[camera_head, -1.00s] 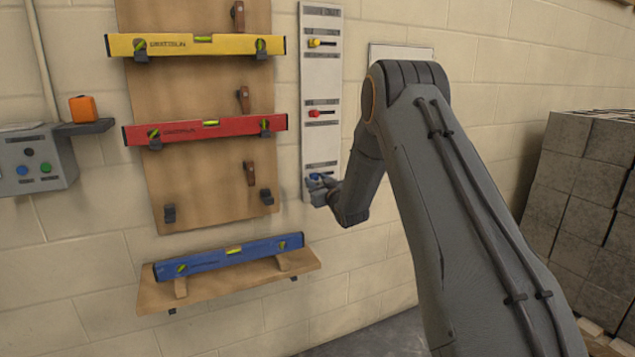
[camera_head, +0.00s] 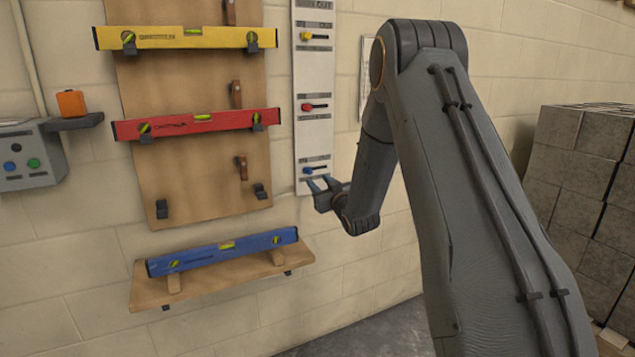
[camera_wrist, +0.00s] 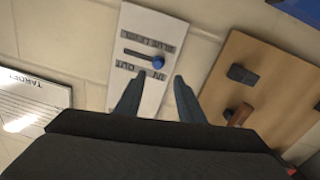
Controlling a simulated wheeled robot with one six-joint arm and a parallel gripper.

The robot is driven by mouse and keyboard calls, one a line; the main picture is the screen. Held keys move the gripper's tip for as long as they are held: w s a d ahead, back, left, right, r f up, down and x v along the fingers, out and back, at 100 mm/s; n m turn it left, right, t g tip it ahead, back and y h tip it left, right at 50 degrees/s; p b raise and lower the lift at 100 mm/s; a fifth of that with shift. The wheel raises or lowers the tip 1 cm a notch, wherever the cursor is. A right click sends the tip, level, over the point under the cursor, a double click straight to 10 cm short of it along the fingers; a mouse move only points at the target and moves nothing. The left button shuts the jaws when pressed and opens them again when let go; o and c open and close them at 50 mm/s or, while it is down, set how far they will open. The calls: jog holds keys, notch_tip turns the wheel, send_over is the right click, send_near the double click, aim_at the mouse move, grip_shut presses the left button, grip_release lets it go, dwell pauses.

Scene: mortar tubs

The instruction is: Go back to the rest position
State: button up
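My gripper (camera_head: 321,184) is in front of the lower part of the white slider panel (camera_head: 313,95). Its two fingers are apart and empty in the wrist view (camera_wrist: 158,92). The blue slider knob (camera_head: 308,170) is just beyond the fingertips, apart from them. In the wrist view the blue knob (camera_wrist: 159,60) sits at one end of its slot, near the IN and OUT lettering. My arm is bent, reaching from the lower right toward the wall.
A yellow level (camera_head: 185,38) and a red level (camera_head: 195,124) hang on the wooden board (camera_head: 200,180). A blue level (camera_head: 220,252) lies on a shelf below. A grey control box (camera_head: 28,155) is at left, stacked blocks (camera_head: 580,165) at right.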

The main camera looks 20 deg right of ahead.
dwell(0.4)
jog(key=s+a+m+g+p, duration=0.1)
jog(key=s+g, duration=0.5)
jog(key=s, duration=1)
jog(key=s+a+f+m+g+h+p, duration=0.1)
jog(key=s+a+g+p, duration=0.2)
jog(key=s, duration=1.4)
jog(key=s+a+f+m+g+p, duration=0.1)
jog(key=s+a+g, duration=0.4)
jog(key=s, duration=1.2)
jog(key=g+p, duration=0.1)
jog(key=g, duration=0.3)
jog(key=shift+s+h, duration=0.25)
jog(key=shift+h, duration=0.15)
jog(key=shift+w+a, duration=0.1)
jog(key=shift+w, duration=0.05)
